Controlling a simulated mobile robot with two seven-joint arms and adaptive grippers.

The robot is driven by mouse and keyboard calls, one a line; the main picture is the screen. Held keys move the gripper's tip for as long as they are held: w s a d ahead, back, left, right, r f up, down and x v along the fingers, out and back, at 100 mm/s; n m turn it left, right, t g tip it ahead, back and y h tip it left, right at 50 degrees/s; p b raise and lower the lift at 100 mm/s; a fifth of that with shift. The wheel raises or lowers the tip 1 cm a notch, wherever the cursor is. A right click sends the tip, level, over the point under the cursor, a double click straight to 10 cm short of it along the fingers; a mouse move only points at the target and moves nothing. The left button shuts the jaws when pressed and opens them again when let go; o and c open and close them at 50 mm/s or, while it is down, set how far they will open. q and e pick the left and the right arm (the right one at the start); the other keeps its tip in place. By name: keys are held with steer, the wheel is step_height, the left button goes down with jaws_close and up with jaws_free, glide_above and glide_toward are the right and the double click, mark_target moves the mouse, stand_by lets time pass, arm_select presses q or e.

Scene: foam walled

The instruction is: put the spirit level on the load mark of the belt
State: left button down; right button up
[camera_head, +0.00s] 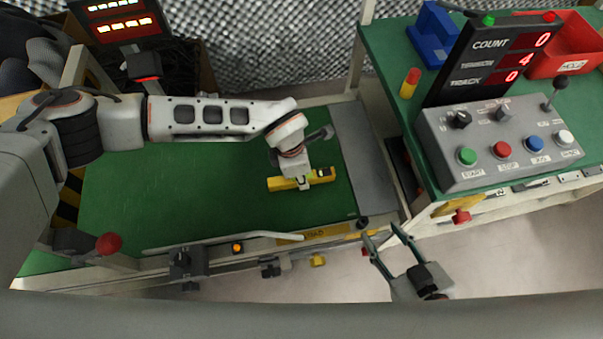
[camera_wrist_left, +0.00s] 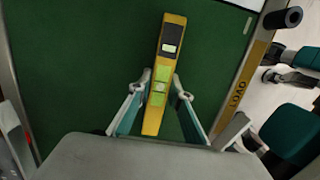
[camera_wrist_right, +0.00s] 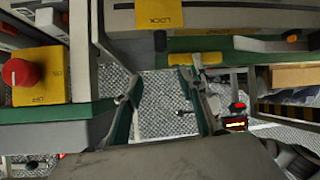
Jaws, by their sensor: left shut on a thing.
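The yellow spirit level (camera_head: 302,179) with green vial windows is over the green belt (camera_head: 200,190), near its right end. It also shows in the left wrist view (camera_wrist_left: 163,75). My left gripper (camera_head: 302,184) is shut on the middle of the level, one finger on each side (camera_wrist_left: 160,85). I cannot tell whether the level touches the belt. The yellow LOAD label (camera_head: 318,233) is on the belt's front frame, just in front of the level; it also shows in the left wrist view (camera_wrist_left: 238,93). My right gripper (camera_head: 386,243) is open and empty, off the belt's front right corner.
A grey plate (camera_head: 362,160) closes the belt's right end. To the right, a green table carries a button box (camera_head: 500,140), a count display (camera_head: 500,55), a blue holder (camera_head: 432,35) and a red bin (camera_head: 570,45). A red knob (camera_head: 109,244) stands at front left.

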arm_select(q)
steer(key=c, duration=1.8)
jaws_free()
steer(key=shift+f, duration=0.1)
steer(key=shift+c, duration=0.2)
arm_select(e)
steer(key=shift+s+d+f, duration=0.2)
steer(key=shift+s+f, duration=0.05)
steer(key=shift+f, duration=0.1)
arm_select(q)
steer(key=r, duration=0.1)
steer(key=r+p, duration=0.1)
steer(key=r, duration=0.2)
steer(key=shift+w+a+r, duration=0.2)
steer(key=shift+a, duration=0.05)
step_height(320, 180, up, 8)
steer(key=a+p, duration=0.1)
steer(key=p, duration=0.2)
steer(key=shift+s+a, duration=0.15)
steer(key=shift+s, duration=0.25)
arm_select(e)
steer(key=shift+s+d+f+g+h, duration=0.15)
steer(key=shift+s+d+h, duration=0.1)
steer(key=shift+d, duration=0.35)
steer(key=shift+s+d+f+g+h, duration=0.15)
steer(key=shift+s+d, duration=0.1)
steer(key=shift+d, duration=0.3)
